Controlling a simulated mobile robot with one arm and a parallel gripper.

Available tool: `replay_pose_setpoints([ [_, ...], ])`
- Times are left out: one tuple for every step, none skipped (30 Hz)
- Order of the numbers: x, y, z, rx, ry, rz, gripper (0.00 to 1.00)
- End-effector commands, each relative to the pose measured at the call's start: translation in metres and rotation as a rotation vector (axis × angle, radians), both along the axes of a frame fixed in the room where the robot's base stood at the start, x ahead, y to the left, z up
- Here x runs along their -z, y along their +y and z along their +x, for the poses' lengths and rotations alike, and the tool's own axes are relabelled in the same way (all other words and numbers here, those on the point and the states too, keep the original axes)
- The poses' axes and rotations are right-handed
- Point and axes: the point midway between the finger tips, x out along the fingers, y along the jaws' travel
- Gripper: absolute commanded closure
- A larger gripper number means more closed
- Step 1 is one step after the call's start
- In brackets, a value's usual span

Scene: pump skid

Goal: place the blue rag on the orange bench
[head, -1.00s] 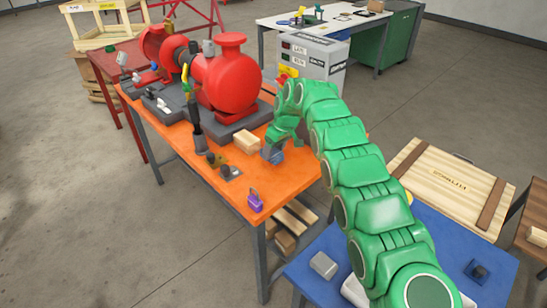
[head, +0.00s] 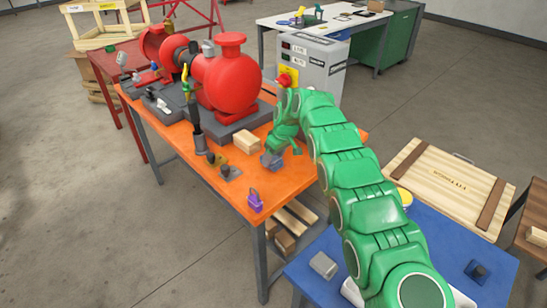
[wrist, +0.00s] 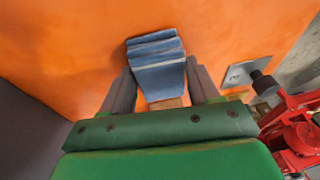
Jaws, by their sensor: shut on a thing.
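The blue rag (wrist: 157,62) is a folded, layered blue cloth between the two fingers of my gripper (wrist: 160,88) in the wrist view. My gripper is shut on it. The orange bench (wrist: 60,45) fills the background just beyond the rag. In the head view the rag (head: 271,160) shows as a small grey-blue patch at the end of my green arm, low over the right part of the orange bench (head: 290,182). I cannot tell whether the rag touches the bench top. My arm partly hides that end of the bench.
A wooden block (head: 247,141) lies just left of my gripper. A purple padlock (head: 255,200) stands near the front edge. The red pump (head: 230,80) stands behind on a grey base. A blue table (head: 440,270) is at the lower right.

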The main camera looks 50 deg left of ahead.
Motion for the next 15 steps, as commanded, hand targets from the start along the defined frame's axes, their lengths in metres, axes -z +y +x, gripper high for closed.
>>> replay_pose_setpoints([
  [0.0003, -0.0001, 0.0001, 0.000, 0.000, 0.000, 0.74],
  [0.0008, -0.0002, 0.0001, 0.000, 0.000, 0.000, 0.74],
  [0.0017, -0.0003, 0.0002, 0.001, 0.000, 0.000, 0.74],
  [0.0026, -0.0004, 0.0002, 0.001, 0.001, -0.001, 0.74],
  [0.0023, -0.0003, 0.0001, 0.001, 0.001, -0.001, 0.35],
  [0.0022, -0.0003, 0.0001, 0.001, 0.000, -0.001, 0.29],
  [0.0022, -0.0003, 0.0000, 0.001, 0.000, -0.001, 0.24],
  [0.0022, -0.0003, 0.0000, 0.001, 0.000, -0.001, 0.20],
  [0.0022, -0.0003, 0.0000, 0.001, 0.000, -0.001, 0.14],
  [0.0022, -0.0004, 0.0001, 0.001, 0.001, -0.001, 0.12],
  [0.0022, -0.0004, 0.0001, 0.001, 0.001, -0.001, 0.12],
  [0.0020, -0.0003, 0.0002, 0.001, 0.000, -0.001, 0.12],
  [0.0020, -0.0003, 0.0002, 0.001, 0.000, -0.001, 0.12],
  [0.0020, -0.0003, 0.0002, 0.001, 0.000, -0.001, 0.12],
  [0.0022, -0.0004, 0.0001, 0.001, 0.001, -0.001, 0.12],
])
